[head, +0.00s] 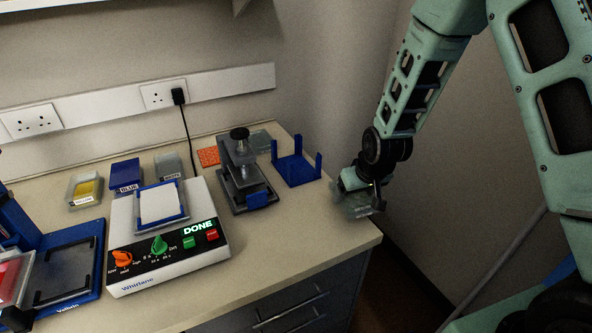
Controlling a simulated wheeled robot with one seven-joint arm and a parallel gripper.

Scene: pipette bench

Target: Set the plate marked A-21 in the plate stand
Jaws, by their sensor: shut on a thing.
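My gripper (370,196) is at the right end of the bench, beyond the blue stand's right side. It is shut on a pale, see-through plate (351,208), which is small and partly hidden by the gripper. No marking can be read on the plate, so I cannot tell if it is A-21. The blue plate stand (298,180), with a flat base and upright corner posts, stands on the bench to the left of my gripper. The stand looks empty.
A grey press-like device (237,168) stands left of the stand. A white shaker (165,262) shows DONE and bears a blue-framed pale plate. Behind are an orange rack (208,157) and labelled boxes, one blue (125,172). Bare bench lies in front of the stand.

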